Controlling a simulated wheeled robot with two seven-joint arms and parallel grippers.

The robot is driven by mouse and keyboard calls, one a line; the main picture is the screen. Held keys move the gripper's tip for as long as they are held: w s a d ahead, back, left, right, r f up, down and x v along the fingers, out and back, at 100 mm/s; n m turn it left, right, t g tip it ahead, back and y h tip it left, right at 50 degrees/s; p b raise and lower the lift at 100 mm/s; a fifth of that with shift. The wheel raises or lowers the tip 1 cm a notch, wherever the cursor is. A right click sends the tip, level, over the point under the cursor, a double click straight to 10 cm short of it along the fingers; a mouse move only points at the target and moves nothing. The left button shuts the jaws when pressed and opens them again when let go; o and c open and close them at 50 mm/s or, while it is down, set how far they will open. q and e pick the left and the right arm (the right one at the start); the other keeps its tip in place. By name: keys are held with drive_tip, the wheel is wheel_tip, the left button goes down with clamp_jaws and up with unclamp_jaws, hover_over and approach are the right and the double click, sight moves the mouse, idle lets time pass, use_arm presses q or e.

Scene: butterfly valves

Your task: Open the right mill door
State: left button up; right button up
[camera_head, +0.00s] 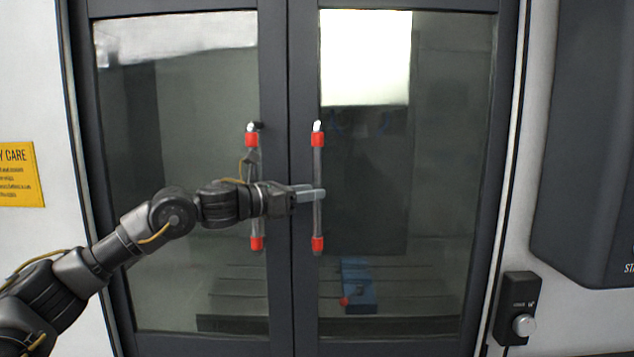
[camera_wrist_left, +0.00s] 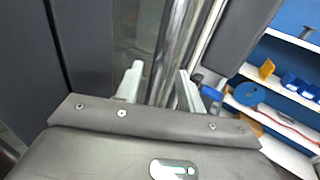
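The right mill door (camera_head: 476,250) is a dark-framed glass door, shut against the left door (camera_head: 273,300). Its upright bar handle (camera_head: 317,225) has red end mounts and stands near the door's inner edge. My left gripper (camera_head: 318,194) reaches across from the left to the middle of this handle. In the left wrist view, the shiny handle bar (camera_wrist_left: 172,50) passes between the two fingers of my left gripper (camera_wrist_left: 162,88). The fingers are apart, with a visible gap beside the bar, so they look open around it. My right gripper is in neither view.
The left door's handle (camera_head: 257,215) is partly behind my left wrist. A blue vise-like block (camera_head: 358,285) shows through the right glass. A control box with a knob (camera_head: 517,310) is to the right. The left wrist view shows shelves with blue bins (camera_wrist_left: 295,85).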

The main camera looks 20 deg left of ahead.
use_arm(q)
drive_tip(key=shift+p+x, duration=0.45)
drive_tip(key=shift+x, duration=1)
drive_tip(key=shift+c, duration=0.2)
clamp_jaws()
